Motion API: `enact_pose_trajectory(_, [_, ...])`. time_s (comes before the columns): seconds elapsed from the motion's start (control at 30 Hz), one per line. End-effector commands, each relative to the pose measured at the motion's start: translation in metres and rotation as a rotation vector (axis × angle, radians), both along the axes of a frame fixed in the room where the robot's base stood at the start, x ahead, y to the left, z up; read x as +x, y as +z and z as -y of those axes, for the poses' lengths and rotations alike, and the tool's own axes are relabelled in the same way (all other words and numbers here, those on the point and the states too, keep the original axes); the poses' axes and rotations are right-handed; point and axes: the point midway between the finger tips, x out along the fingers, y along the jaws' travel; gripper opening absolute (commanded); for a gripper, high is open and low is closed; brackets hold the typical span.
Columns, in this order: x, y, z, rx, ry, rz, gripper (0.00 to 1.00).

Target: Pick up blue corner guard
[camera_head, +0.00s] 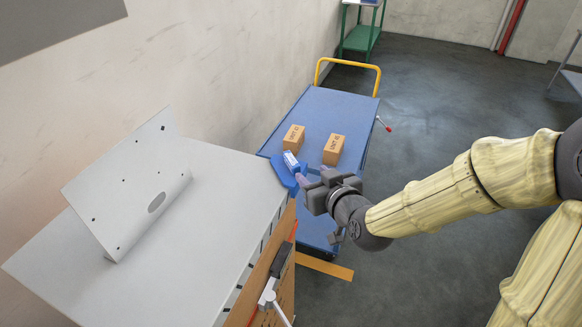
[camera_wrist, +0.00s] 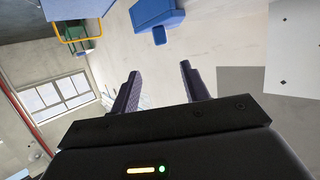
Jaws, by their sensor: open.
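A blue piece (camera_head: 283,174), which I take to be the blue corner guard, shows at the right corner of the grey-white table in the head view, with a pale-labelled block on it. My gripper (camera_head: 303,177) is just to its right and overlaps its edge in the picture; I cannot tell if they touch. In the wrist view a blue body (camera_wrist: 155,13) with a small blue tab is at the top, beyond my fingertips (camera_wrist: 159,69). The fingers are apart with nothing seen between them.
The table (camera_head: 225,205) carries a bent grey metal panel (camera_head: 125,190). Behind it stands a blue trolley (camera_head: 325,110) with a yellow handle and two cardboard boxes (camera_head: 293,138), (camera_head: 334,149). A brown board (camera_head: 262,280) runs along the table's side.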

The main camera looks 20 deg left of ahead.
Motion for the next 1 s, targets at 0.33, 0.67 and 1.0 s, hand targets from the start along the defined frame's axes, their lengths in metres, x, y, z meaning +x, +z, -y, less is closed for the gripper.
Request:
enact_pose_trajectory(0.33, [0.031, -0.011, -0.028, 0.003, 0.002, -0.002, 0.45])
enact_pose_trajectory(0.67, [0.053, -0.022, -0.047, 0.002, 0.0, -0.001, 0.45])
enact_pose_trajectory(1.0, [0.054, -0.022, -0.047, 0.0, 0.0, 0.0, 0.45])
